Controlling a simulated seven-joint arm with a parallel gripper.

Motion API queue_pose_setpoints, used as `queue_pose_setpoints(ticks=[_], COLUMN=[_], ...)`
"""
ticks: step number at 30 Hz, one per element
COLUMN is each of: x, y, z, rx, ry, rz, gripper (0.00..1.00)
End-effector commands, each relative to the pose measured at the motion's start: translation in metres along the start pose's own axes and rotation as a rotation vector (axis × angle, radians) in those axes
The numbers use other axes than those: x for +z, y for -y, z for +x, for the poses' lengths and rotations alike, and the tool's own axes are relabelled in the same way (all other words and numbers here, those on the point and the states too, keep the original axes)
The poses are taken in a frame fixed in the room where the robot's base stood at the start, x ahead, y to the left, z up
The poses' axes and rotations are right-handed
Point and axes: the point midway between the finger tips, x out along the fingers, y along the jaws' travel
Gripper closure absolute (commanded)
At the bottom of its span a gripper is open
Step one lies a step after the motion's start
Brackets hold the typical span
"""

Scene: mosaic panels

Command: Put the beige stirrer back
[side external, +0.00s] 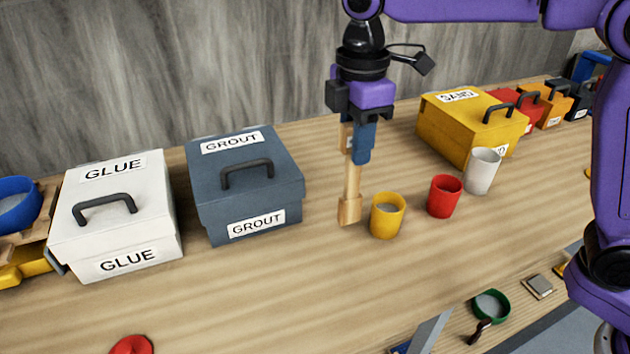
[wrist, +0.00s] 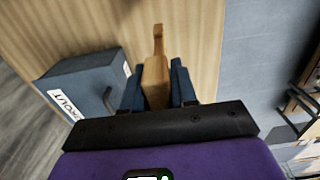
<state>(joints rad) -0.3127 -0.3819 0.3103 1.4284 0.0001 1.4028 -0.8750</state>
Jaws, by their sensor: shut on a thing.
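The beige stirrer (side external: 351,190) is a pale wooden stick with a wider lower end, and it hangs upright from my gripper (side external: 359,145). My gripper is shut on its upper part. In the wrist view the stirrer (wrist: 156,78) lies between the two blue fingers of my gripper (wrist: 158,92) and points away from the camera. Its lower end shows just left of a yellow cup (side external: 387,222) with grey contents. I cannot tell whether the lower end touches the table.
A blue-grey GROUT box (side external: 290,188) and a white GLUE box (side external: 165,235) stand left. A red cup (side external: 444,198), a white cup (side external: 482,174) and a yellow SAND box (side external: 440,128) stand right. A green bowl (side external: 503,307) is in front. The table (side external: 270,300) is clear front centre.

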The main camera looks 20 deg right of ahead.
Motion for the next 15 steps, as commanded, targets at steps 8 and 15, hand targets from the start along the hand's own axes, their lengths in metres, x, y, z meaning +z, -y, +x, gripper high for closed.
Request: queue_pose_setpoints(ticks=[8, 15], x=[-0.025, -0.036], y=[-0.036, -0.052], z=[0.037, 0.059], rx=[-0.004, -0.001], ry=[0.003, 0.001], rz=[-0.001, -0.001], gripper=[1.00, 1.00])
